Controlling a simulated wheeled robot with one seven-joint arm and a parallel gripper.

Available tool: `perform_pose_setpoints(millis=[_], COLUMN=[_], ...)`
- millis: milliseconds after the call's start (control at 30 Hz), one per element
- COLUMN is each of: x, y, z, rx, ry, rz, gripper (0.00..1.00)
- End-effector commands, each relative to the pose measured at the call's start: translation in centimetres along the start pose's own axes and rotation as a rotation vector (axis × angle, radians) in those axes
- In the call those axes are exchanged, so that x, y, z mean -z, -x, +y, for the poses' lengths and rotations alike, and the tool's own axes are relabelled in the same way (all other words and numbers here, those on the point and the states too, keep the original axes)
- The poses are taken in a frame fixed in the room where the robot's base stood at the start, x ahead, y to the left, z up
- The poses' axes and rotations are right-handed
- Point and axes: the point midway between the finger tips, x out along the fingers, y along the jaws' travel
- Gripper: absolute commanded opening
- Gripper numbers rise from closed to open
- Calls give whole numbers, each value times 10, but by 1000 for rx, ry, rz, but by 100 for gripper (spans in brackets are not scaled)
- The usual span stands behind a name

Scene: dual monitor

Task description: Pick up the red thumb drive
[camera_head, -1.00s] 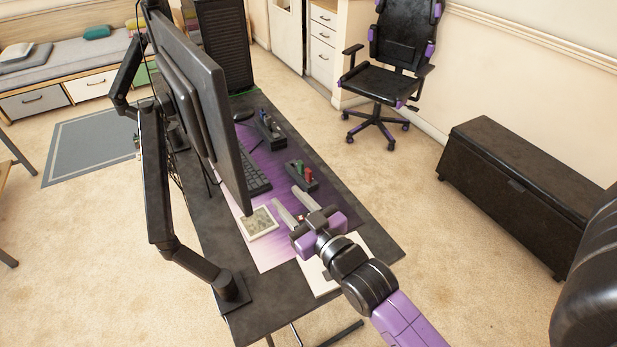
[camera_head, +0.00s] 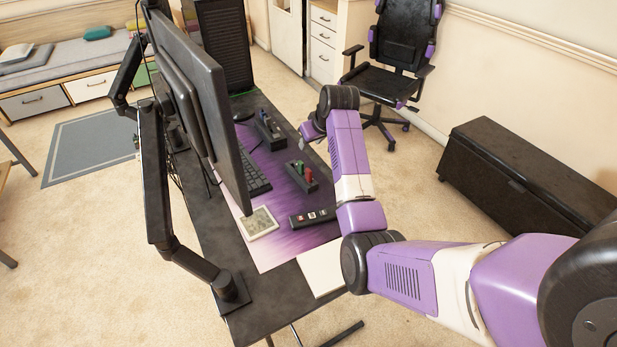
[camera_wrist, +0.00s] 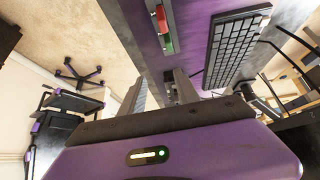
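Small red and green upright pieces stand in a dark holder (camera_head: 314,184) on the desk. The red piece (camera_head: 308,174) could be the red thumb drive, but it is too small to be sure. In the wrist view, a red piece (camera_wrist: 161,18) and a green piece (camera_wrist: 167,43) show near the top. A second dark holder (camera_head: 325,216) nearer the front carries small light and reddish pieces that I cannot identify. My gripper (camera_wrist: 160,88) is open, its two fingers apart with nothing visible between them.
The monitor (camera_head: 222,120) stands along the desk's left, with a keyboard (camera_head: 256,180) beside it. A small framed picture (camera_head: 259,223) and white paper (camera_head: 321,270) lie in front. A third holder (camera_head: 268,128) is farther back. A chair (camera_head: 385,85) stands behind the desk.

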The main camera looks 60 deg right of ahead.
Motion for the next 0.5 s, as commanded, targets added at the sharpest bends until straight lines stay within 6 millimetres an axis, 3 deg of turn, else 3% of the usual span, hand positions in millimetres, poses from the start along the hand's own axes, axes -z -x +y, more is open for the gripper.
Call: perform_pose_setpoints(millis=[33, 133, 267, 500], x=[-20, -41, -53, -59], y=[-6, -7, -7, -29], z=[-6, -14, -19, -20], rx=[24, 60, 80, 82], ry=[10, 36, 56, 62], rz=[-66, -152, -198, -200], gripper=[38, 38, 38, 38])
